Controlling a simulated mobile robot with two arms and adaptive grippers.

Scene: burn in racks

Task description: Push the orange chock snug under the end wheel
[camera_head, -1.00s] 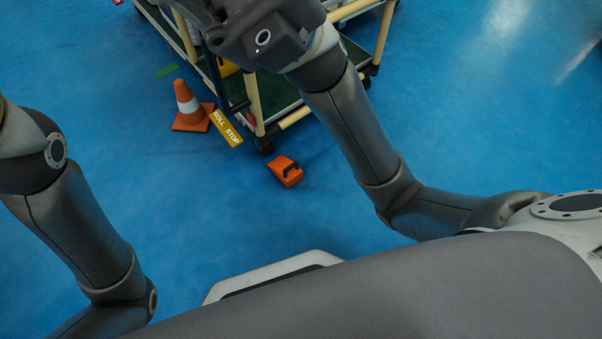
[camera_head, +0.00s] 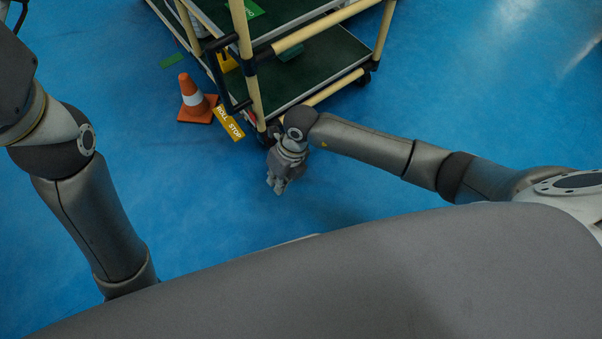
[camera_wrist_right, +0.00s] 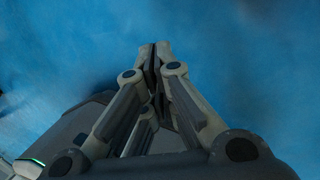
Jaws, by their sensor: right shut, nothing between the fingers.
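My right gripper (camera_head: 277,183) is shut and empty. It points down over the floor beside the near corner of the cart. The orange chock does not show now; the gripper and wrist cover the place where it lay. The end wheel (camera_head: 263,138) at the cart's near corner is partly visible next to my wrist. In the right wrist view the closed fingers (camera_wrist_right: 154,52) have only blue floor beyond them. Whether the chock touches the wheel cannot be seen. My left arm shows at the left, but its gripper is not clearly seen.
The cart (camera_head: 310,70) has cream posts and green shelves. An orange cone (camera_head: 194,98) and a yellow ROLL STOP floor label (camera_head: 229,123) lie left of its near corner. The blue floor (camera_head: 215,195) in front is clear.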

